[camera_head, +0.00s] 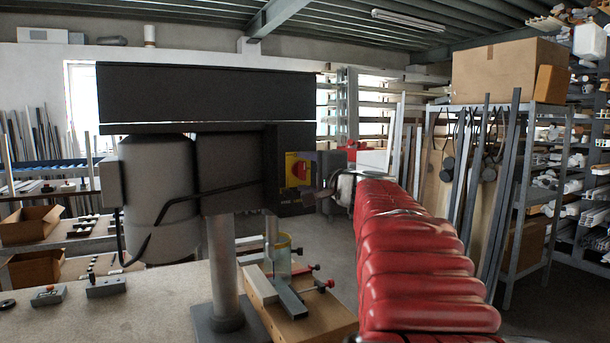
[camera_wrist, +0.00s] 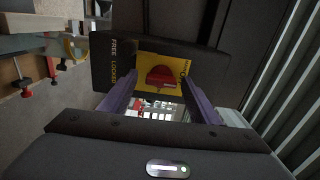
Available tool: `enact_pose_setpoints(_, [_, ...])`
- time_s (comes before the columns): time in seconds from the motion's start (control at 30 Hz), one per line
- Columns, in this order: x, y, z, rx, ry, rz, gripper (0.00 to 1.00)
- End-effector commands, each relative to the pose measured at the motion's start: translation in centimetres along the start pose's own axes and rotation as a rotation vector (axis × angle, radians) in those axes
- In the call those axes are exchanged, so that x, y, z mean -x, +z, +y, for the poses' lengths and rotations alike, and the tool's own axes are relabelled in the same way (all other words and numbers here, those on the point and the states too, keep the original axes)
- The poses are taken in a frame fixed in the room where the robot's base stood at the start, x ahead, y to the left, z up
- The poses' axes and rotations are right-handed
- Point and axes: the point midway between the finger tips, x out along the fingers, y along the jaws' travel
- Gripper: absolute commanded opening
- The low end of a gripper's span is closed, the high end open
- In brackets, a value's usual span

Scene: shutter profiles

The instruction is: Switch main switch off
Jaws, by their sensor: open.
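The main switch (camera_head: 299,171) is a red knob on a yellow plate, on the side of the dark machine head. In the head view my gripper (camera_head: 322,184) is small, just right of the switch, at the end of my red-covered arm.
The machine's column (camera_head: 221,265) stands on a workbench (camera_head: 160,300). A wooden block with clamps (camera_head: 305,318) lies beside it. A shelf rack with a cardboard box (camera_head: 508,70) stands at the right. Floor space shows behind the arm.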

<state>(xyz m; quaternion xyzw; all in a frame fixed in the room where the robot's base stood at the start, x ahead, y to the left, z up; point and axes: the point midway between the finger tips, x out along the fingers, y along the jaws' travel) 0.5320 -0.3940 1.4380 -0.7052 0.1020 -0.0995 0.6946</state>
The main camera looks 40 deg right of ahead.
Motion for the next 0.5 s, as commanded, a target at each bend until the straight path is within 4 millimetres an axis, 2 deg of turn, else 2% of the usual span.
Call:
enact_pose_setpoints(0.27, [1.9,0.0,-0.1,0.001,-0.002,0.001,0.56])
enact_pose_setpoints(0.5, [5.3,-0.1,0.0,0.001,-0.001,0.003,0.56])
